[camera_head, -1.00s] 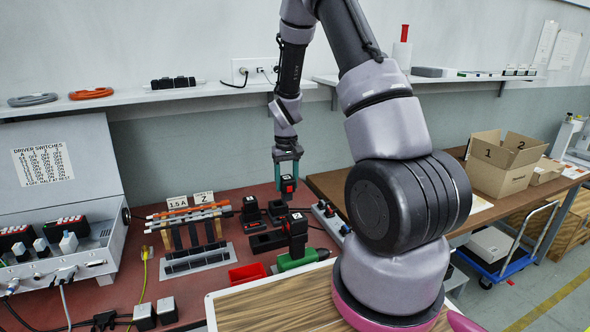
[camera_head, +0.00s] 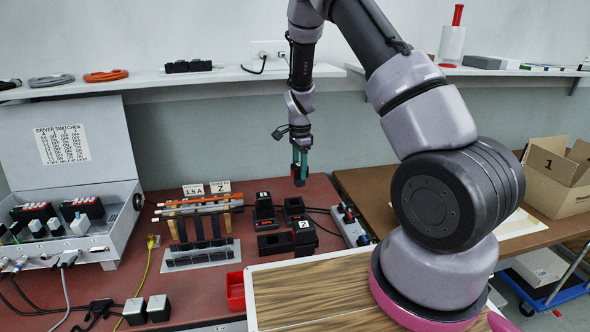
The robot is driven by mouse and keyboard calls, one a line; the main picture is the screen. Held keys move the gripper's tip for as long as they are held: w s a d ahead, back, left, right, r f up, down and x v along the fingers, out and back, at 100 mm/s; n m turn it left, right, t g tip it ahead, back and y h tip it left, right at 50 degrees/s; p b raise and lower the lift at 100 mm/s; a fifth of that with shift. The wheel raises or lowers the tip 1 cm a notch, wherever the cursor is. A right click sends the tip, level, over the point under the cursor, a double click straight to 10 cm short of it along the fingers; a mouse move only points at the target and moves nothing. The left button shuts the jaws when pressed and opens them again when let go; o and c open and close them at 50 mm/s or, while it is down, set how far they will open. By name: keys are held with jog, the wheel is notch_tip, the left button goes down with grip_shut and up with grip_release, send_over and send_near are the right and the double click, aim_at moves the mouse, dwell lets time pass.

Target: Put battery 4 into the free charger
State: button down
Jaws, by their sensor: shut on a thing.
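My gripper (camera_head: 300,163) has teal fingers and is shut on a dark battery (camera_head: 298,176) with a red patch. It holds the battery upright above the back of the red bench; its number is too small to read. Below and left of it stands a black charger (camera_head: 265,212) with a red-marked battery in it. Beside that is a second black charger (camera_head: 294,208), almost under the held battery; it appears empty. A black battery labelled 2 (camera_head: 305,237) stands in front of the chargers. A low black holder (camera_head: 274,244) lies to its left.
A red bin (camera_head: 235,291) and a wood-topped board (camera_head: 320,295) are in front. A shelf (camera_head: 200,79) runs above.

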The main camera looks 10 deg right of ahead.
aim_at(295, 181)
jog(key=shift+w+a+f+m, duration=0.15)
jog(key=shift+w+a+m, duration=0.2)
jog(key=shift+a+m, duration=0.5)
jog(key=shift+f+m, duration=0.25)
jog(key=shift+m, duration=0.1)
jog(key=shift+f, duration=3.05)
jog(key=shift+f, duration=1.95)
jog(key=shift+c, duration=0.6)
grip_release()
jog(key=shift+r, duration=0.1)
jog(key=shift+r, duration=2.7)
